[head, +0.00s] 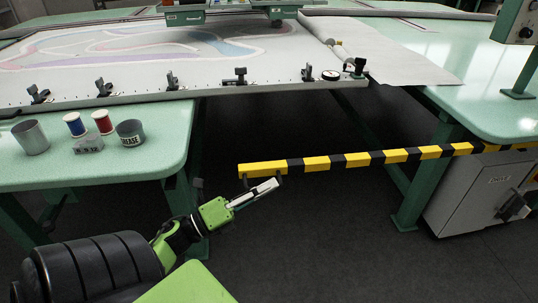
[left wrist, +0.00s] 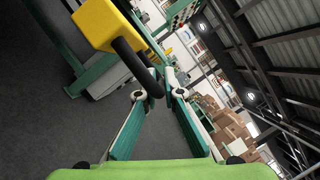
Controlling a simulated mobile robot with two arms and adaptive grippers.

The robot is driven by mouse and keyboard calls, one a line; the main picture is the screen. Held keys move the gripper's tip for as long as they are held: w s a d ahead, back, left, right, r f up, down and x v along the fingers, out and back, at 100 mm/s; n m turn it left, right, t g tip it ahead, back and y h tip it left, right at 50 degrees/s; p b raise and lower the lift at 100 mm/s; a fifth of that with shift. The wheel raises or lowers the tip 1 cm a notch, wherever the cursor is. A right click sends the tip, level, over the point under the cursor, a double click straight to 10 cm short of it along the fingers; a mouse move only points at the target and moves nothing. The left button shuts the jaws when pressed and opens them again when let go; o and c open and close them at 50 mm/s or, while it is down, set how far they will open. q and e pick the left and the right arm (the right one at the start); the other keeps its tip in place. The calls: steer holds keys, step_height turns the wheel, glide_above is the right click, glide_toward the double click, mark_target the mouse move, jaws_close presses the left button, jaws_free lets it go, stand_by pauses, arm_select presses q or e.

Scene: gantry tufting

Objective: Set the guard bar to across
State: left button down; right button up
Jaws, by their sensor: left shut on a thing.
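The guard bar (head: 316,163) is a yellow and black striped bar. It reaches from the right table across much of the gap, about level. Its free yellow end stops short of the left table's leg (head: 185,200). A dark handle (left wrist: 132,60) hangs from this end, beside the yellow block (left wrist: 95,24) in the left wrist view. My left gripper (head: 272,186) is just under the free end, its fingers shut on the dark handle. The fingertips (left wrist: 160,92) partly hide behind the handle in the left wrist view. My right gripper is not in view.
The left table (head: 80,172) holds a metal cup (head: 31,137), blue and red spools (head: 74,124) and a grease tin (head: 131,132). A grey cabinet (head: 470,195) stands under the right table (head: 495,110). The dark floor between the tables is clear.

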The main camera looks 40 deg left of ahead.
arm_select(q)
steer(key=c, duration=2.2)
jaws_free()
steer(key=shift+o, duration=0.2)
steer(key=shift+s, duration=0.1)
steer(key=v, duration=1.2)
